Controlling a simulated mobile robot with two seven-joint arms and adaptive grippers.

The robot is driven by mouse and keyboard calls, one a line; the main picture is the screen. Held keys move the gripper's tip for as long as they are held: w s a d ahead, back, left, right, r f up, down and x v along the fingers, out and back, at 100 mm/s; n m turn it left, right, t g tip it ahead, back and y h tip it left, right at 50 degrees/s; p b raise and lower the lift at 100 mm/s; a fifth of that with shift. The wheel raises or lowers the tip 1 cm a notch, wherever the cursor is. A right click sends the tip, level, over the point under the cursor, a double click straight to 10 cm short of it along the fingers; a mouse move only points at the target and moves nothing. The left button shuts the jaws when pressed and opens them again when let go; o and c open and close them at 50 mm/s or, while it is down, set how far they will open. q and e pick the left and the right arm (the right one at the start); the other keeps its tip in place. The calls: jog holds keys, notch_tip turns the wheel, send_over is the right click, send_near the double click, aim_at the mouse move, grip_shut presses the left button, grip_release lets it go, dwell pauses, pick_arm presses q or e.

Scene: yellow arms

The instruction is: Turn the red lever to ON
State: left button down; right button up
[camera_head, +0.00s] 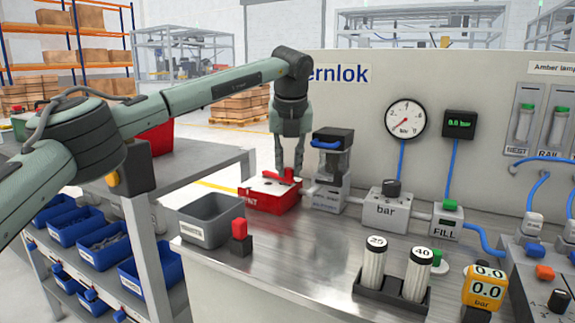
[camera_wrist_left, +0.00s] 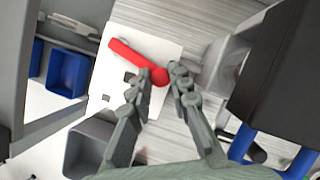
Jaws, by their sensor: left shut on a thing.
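The red lever (camera_head: 283,177) sits on top of a red box with a pale top plate (camera_head: 262,187), at the back of the steel bench. In the left wrist view the lever (camera_wrist_left: 132,57) is a red bar that slants from the upper left of the white plate (camera_wrist_left: 172,50) to a round end between my fingers. My left gripper (camera_head: 289,172) points down over the box, its fingers closed around that end of the lever; it also shows in the left wrist view (camera_wrist_left: 160,75). The plate's ON marking cannot be read. My right gripper is not in view.
Two cylinders in a black rack (camera_head: 392,294) stand nearer the front.

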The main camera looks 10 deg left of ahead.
pick_arm(q)
jog(key=c, duration=1.4)
grip_release()
jog(key=shift+r, duration=0.1)
jog(key=v, duration=1.2)
jog(key=shift+c, duration=0.4)
